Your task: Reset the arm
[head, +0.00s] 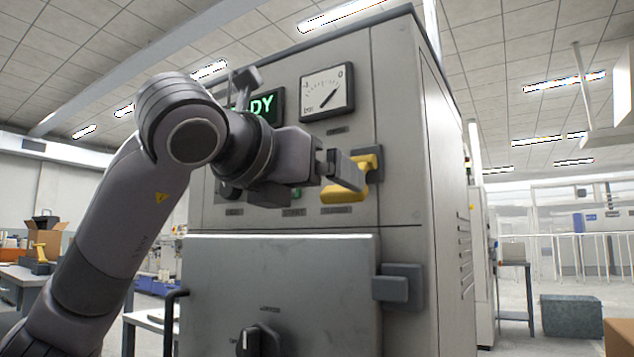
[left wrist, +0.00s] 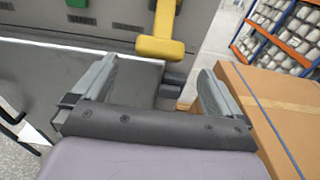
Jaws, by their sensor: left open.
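My left gripper (head: 345,170) is raised in front of the grey machine cabinet (head: 400,160), close to a yellow handle (head: 350,188) on its panel. In the left wrist view my left gripper (left wrist: 155,90) has its two fingers wide apart with nothing between them. The yellow handle (left wrist: 160,46) shows beyond the fingertips there, apart from them. In the head view a finger overlaps part of the handle, so contact cannot be judged from that view. My left arm comes in from the left, bent at a joint. My right gripper is not in view.
The cabinet carries a dial gauge (head: 327,92), a partly hidden green display (head: 266,106) and a lower door (head: 290,275) with a black knob (head: 257,341). A grey block latch (head: 398,287) sits at the door's right. A cardboard box (left wrist: 275,100) is at right in the wrist view.

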